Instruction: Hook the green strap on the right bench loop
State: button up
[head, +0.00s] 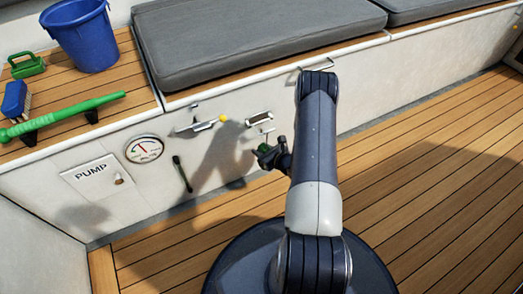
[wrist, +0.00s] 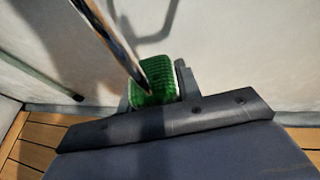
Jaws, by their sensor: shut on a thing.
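My gripper (head: 268,158) is low in front of the white bench front, and its jaws are shut on the green strap. Only a small dark-green bit of the strap (head: 264,147) shows in the head view. In the wrist view the strap (wrist: 155,82) is a ribbed green block between the jaws. A dark strip with pale edges (wrist: 115,40) runs from it to the upper left. A thin metal loop (head: 318,66) sits at the bench's top edge, partly behind my arm. A small rectangular metal fitting (head: 259,118) is on the bench front, just above my gripper.
A lever with a yellow knob (head: 205,123), a black handle (head: 182,174), a gauge (head: 144,149) and a PUMP panel (head: 95,175) are on the bench front. A blue bucket (head: 82,35) and green pole (head: 65,117) are on the left bench. The wooden floor (head: 430,165) at right is clear.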

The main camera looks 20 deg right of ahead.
dwell(0.3)
jog(key=o, duration=1.3)
jog(key=shift+c, duration=0.2)
jog(key=p+v, duration=0.3)
jog(key=v, duration=0.7)
jog(key=shift+s+r+p, duration=0.15)
jog(key=shift+s+p, duration=0.2)
jog(key=shift+d, duration=0.1)
